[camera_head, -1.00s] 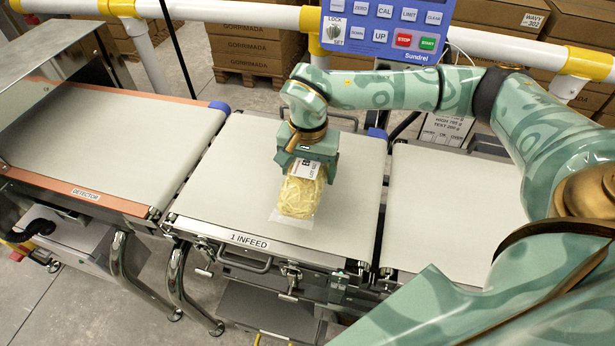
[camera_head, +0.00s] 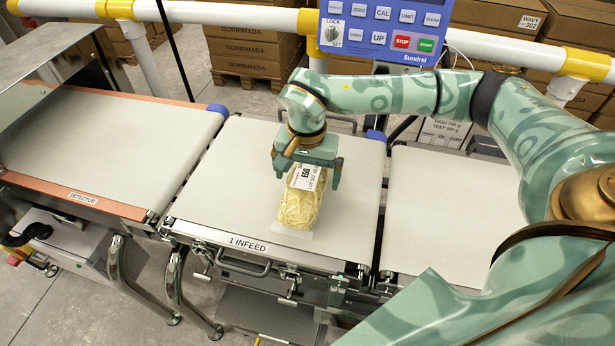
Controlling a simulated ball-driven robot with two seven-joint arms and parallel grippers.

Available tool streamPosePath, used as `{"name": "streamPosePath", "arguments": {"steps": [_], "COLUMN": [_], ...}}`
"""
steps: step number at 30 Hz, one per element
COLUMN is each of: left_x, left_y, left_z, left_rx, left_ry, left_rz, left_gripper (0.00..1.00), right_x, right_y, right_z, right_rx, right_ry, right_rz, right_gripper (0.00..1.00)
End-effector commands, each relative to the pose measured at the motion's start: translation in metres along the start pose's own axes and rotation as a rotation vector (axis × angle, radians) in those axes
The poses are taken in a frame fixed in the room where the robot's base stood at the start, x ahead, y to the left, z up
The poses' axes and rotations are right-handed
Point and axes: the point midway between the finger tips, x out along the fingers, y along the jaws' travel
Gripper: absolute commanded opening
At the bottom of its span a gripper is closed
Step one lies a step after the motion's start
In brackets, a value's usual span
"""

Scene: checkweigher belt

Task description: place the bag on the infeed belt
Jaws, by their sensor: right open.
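The bag (camera_head: 299,207) is clear with pale yellow contents and a white label. It lies on the infeed belt (camera_head: 235,180), the middle belt with the "1 INFEED" plate, near its centre. My right gripper (camera_head: 306,172) is over the far end of the bag, pointing down, with its jaws open and one finger on each side of the bag. Whether the fingers touch the bag is hard to tell. My left gripper is not in view.
The detector belt (camera_head: 105,140) is at the left and another empty belt (camera_head: 450,200) is at the right, with narrow gaps between. A blue control panel (camera_head: 385,28) and a white and yellow rail (camera_head: 215,12) stand behind. The infeed belt is clear around the bag.

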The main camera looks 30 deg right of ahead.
Motion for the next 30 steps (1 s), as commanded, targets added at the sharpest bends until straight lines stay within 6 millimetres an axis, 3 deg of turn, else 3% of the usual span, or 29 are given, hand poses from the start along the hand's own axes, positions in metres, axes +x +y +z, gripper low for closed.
{"name": "streamPosePath", "arguments": {"steps": [1,6,12,26,30], "left_x": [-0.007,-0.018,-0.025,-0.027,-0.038], "left_y": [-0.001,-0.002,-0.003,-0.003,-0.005], "left_z": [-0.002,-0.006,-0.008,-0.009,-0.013], "left_rx": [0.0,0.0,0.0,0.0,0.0], "left_ry": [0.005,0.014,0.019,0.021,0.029], "left_rz": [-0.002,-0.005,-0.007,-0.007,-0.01], "left_gripper": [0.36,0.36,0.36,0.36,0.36], "right_x": [-0.017,-0.059,-0.092,-0.101,-0.115], "right_y": [-0.001,-0.001,0.0,0.0,0.001], "right_z": [-0.001,0.0,0.0,0.0,0.001], "right_rx": [0.0,-0.001,-0.001,0.0,-0.001], "right_ry": [0.005,0.004,0.003,0.0,0.005], "right_rz": [-0.005,-0.005,-0.003,-0.001,-0.007], "right_gripper": [1.0,1.0,1.0,1.0,1.0]}}
